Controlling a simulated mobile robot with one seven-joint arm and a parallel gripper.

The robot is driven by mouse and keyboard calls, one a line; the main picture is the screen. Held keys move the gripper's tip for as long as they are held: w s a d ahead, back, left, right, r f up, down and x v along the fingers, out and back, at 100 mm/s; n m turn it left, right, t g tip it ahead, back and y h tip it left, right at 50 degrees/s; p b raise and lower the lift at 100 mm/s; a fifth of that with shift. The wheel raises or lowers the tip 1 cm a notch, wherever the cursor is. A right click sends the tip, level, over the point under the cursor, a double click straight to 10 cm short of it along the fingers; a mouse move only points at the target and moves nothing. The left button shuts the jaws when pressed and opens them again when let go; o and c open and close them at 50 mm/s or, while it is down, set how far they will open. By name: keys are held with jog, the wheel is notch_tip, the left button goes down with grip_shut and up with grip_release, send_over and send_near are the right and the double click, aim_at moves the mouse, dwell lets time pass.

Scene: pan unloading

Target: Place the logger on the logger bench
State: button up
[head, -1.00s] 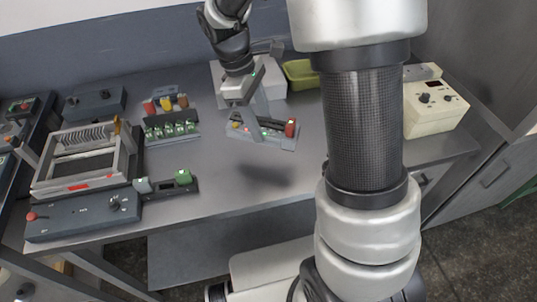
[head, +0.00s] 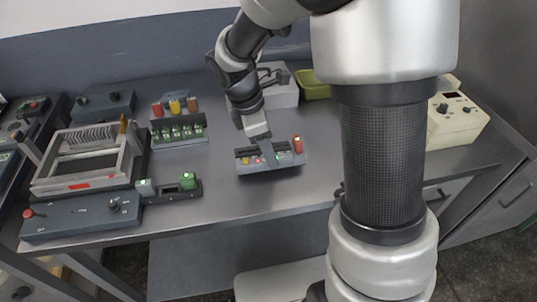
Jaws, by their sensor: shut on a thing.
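The logger appears to be the long dark-grey unit (head: 246,166) with small yellow, red and green parts and a taller red knob at its right end. My gripper (head: 263,143) reaches down from above and is shut on the middle of its top. The unit sits low over the front middle of the grey bench (head: 240,197), which I take as the logger bench. It looks level. I cannot tell whether its underside touches the bench top. The fingertips are partly hidden among the unit's parts.
A dock (head: 167,193) with green and grey blocks lies to the left, near a metal frame (head: 88,184). A rack (head: 180,139) of green pieces, a white box (head: 284,92) and a green bin (head: 316,90) stand behind. A cream device (head: 458,124) is at right.

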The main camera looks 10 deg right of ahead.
notch_tip(320, 180, down, 2)
jog(key=o, duration=1.1)
jog(key=shift+f, duration=0.1)
jog(key=shift+c, duration=0.2)
